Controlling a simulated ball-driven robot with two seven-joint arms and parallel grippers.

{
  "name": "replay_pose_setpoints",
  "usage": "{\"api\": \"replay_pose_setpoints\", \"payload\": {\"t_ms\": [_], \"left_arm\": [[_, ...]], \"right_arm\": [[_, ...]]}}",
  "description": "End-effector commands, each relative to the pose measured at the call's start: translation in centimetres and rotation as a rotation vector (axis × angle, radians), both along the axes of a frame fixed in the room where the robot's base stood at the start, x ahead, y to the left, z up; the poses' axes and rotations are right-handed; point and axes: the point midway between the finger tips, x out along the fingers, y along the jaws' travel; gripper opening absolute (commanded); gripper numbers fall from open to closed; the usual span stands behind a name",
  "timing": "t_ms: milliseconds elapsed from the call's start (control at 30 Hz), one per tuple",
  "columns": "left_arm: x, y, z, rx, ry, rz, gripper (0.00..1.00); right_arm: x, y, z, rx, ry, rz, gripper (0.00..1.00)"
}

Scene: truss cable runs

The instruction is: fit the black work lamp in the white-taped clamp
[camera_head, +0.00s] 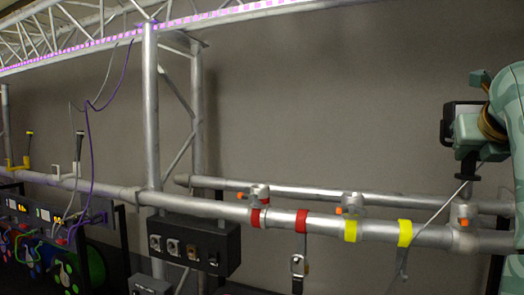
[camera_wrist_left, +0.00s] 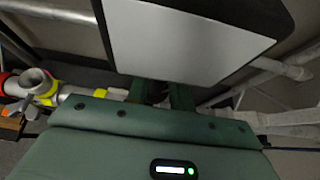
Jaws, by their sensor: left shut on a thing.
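The black work lamp (camera_head: 446,122) shows at the right of the head view, above the pipe. Its pale flat face (camera_wrist_left: 185,42) and black rim fill the top of the left wrist view. My left gripper (camera_head: 467,129) is shut on the lamp and holds it up. A black stem points down below the lamp. The white-taped clamp (camera_head: 464,213) sits on the pipe almost under this stem, with a visible gap between them. Pale tape (camera_head: 465,241) wraps the pipe there. My right gripper is not in view.
On the same pipe, a red-taped clamp (camera_head: 259,195) and a yellow-taped clamp (camera_head: 353,205) with orange handles stand to the left. A thin grey cable (camera_head: 436,215) slants down near the lamp. A black socket box (camera_head: 192,245) hangs by the truss upright. The wall behind is bare.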

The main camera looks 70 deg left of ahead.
Motion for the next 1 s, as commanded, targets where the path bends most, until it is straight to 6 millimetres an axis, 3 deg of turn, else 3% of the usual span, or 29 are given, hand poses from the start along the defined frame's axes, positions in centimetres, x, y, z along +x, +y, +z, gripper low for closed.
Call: {"api": "replay_pose_setpoints", "payload": {"t_ms": [1000], "left_arm": [[-0.1,0.0,-0.9,0.003,-0.002,0.001,0.00]], "right_arm": [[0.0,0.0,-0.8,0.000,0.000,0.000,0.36]]}}
